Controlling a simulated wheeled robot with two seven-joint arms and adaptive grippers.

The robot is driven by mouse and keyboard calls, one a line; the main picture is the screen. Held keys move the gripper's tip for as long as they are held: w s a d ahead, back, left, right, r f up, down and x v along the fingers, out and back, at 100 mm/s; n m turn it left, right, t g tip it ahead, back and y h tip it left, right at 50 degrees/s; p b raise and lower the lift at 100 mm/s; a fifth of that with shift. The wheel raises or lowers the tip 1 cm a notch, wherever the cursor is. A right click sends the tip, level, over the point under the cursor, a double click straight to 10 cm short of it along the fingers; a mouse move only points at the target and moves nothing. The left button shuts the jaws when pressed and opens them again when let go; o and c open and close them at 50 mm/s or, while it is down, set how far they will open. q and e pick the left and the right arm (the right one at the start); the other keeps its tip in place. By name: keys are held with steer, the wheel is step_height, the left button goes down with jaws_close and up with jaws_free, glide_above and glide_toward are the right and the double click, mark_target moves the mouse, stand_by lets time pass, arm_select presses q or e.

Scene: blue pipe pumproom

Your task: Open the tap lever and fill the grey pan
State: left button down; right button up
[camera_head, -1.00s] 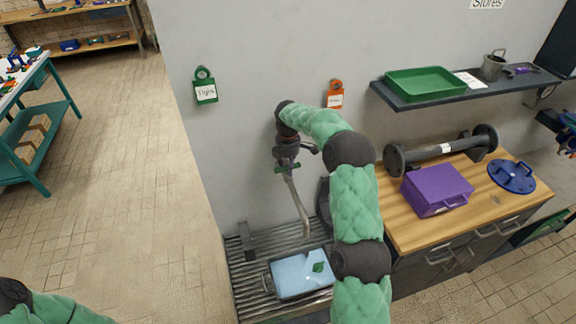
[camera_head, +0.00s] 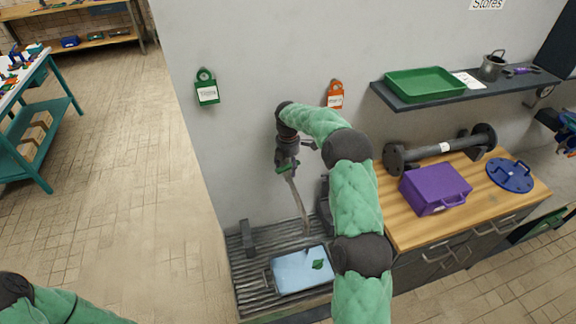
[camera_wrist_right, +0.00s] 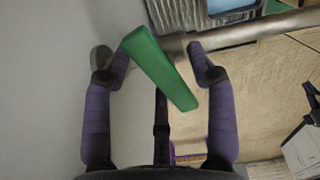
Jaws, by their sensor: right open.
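The tap hangs on the wall, its pale spout (camera_head: 299,203) slanting down over the sink grating. Its green lever (camera_head: 284,169) is partly hidden by my right gripper (camera_head: 287,160). In the right wrist view the green lever (camera_wrist_right: 158,68) lies slantwise between the two purple fingers of my right gripper (camera_wrist_right: 165,60), which are spread apart. I cannot make out a stream. My left gripper is out of view.
The ribbed sink grating (camera_head: 245,280) carries a dark block. Right of it, a wooden counter (camera_head: 400,220) holds a purple case (camera_head: 434,188), a dark flanged pipe and a blue disc. A shelf above holds a green tray (camera_head: 425,83). Floor at left is clear.

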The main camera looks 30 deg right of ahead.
steer(key=shift+r, duration=0.1)
step_height(320, 180, up, 12)
stand_by(0.5)
stand_by(0.5)
steer(key=shift+a, duration=0.1)
stand_by(0.4)
